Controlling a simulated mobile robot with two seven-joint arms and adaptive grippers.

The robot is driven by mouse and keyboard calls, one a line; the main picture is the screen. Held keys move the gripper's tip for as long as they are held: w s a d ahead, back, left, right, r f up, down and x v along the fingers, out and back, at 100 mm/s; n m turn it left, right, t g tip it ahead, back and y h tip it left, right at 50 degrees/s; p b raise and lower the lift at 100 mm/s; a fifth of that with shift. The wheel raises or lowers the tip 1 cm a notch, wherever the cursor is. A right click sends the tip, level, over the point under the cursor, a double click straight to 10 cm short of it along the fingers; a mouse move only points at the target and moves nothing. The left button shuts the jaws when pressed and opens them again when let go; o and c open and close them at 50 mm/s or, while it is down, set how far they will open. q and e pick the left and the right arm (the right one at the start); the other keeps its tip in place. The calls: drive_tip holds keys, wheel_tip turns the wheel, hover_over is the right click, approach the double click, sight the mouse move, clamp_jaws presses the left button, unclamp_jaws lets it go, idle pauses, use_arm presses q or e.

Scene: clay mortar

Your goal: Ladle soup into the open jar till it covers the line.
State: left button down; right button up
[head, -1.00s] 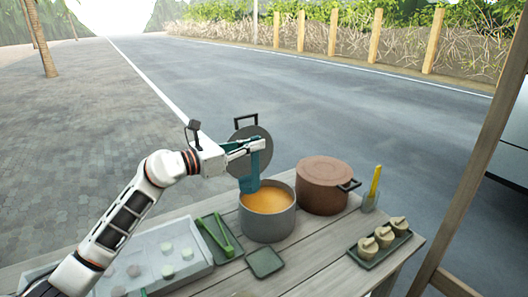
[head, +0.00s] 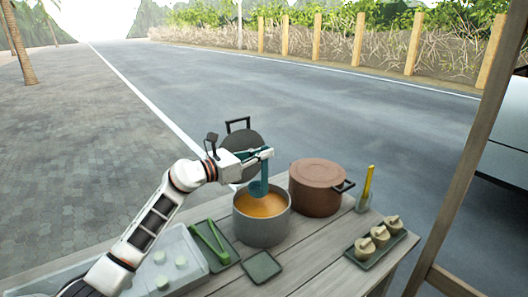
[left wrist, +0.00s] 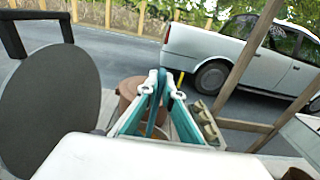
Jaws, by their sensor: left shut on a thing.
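My left gripper (head: 262,154) is shut on the teal ladle (head: 264,172) and holds it upright over the grey pot (head: 262,229). The ladle's bowl is at the orange soup (head: 262,206), near the back of the pot's mouth; I cannot tell how deep it dips. No fill line can be made out. My right gripper is out of view.
A dark lid (head: 241,145) stands upright behind my gripper. A brown lidded pot (head: 317,188) is right of the soup pot. A dark tray (head: 366,262) holds several beige-topped jars. Green tongs (head: 211,240) and a small square dish (head: 261,267) lie nearby.

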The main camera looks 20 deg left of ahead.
use_arm(q)
wheel_tip(320, 180, down, 7)
drive_tip(key=b, duration=0.4)
drive_tip(key=shift+f, duration=0.35)
drive_tip(key=shift+f+b, duration=0.1)
drive_tip(key=shift+b, duration=0.2)
idle(0.7)
